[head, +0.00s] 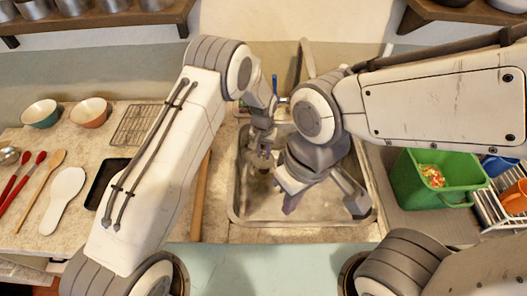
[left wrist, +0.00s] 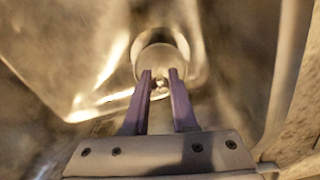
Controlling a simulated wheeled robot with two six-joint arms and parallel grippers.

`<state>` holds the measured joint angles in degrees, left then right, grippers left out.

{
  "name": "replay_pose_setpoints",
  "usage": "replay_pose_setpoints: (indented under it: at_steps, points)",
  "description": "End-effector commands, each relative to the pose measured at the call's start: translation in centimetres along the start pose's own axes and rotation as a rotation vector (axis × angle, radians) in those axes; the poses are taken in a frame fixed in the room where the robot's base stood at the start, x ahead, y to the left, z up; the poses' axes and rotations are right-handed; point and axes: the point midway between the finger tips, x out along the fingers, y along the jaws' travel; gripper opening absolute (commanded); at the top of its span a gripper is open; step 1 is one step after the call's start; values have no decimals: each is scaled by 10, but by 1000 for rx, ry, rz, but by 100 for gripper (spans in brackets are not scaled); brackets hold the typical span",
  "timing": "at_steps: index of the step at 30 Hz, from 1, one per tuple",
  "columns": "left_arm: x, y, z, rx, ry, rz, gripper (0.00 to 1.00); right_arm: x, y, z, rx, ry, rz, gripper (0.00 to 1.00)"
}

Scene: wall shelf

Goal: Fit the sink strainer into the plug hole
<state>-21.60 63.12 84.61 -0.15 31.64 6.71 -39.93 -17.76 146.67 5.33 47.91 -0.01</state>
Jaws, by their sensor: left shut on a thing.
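The steel sink (head: 245,215) is set into the counter, and both my grippers are over its basin. In the left wrist view, my left gripper (left wrist: 160,76) has its two purple fingers shut on the small knob of the sink strainer (left wrist: 161,59), a round pale metal disc. The rim of the plug hole (left wrist: 186,28) shows as a ring behind the strainer; I cannot tell whether the strainer is seated or just above it. In the head view, my left gripper (head: 260,158) hides the strainer and hole. My right gripper (head: 322,205) is wide open and empty over the basin's right side.
A green bin (head: 412,189) with scraps stands right of the sink, beside a dish rack (head: 487,208). Left are a wooden rolling pin (head: 201,195), dark tray (head: 103,181), wire rack (head: 138,124), bowls (head: 89,112) and spoons (head: 40,188). My two arms are close together over the sink.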

Motion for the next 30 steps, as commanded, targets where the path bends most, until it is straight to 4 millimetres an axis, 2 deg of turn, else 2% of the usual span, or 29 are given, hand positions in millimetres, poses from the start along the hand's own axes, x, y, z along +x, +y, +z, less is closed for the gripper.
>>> replay_pose_setpoints:
  at_steps: [1, 3, 10, 30]
  points:
    - [10, 0, 0, 0, 0, 0, 0, 8, 1, 0, 0, 0, 0, 0]
    - [16, 0, 0, 0, 0, 0, 0, 13, 1, 1, 0, 0, 0, 0]
    - [33, 0, 0, 0, 1, 0, 0, 26, 2, 1, 0, 0, 0, 0]
    - [36, 0, 0, 0, 1, 0, 0, 28, 2, 2, 0, 0, 0, 0]
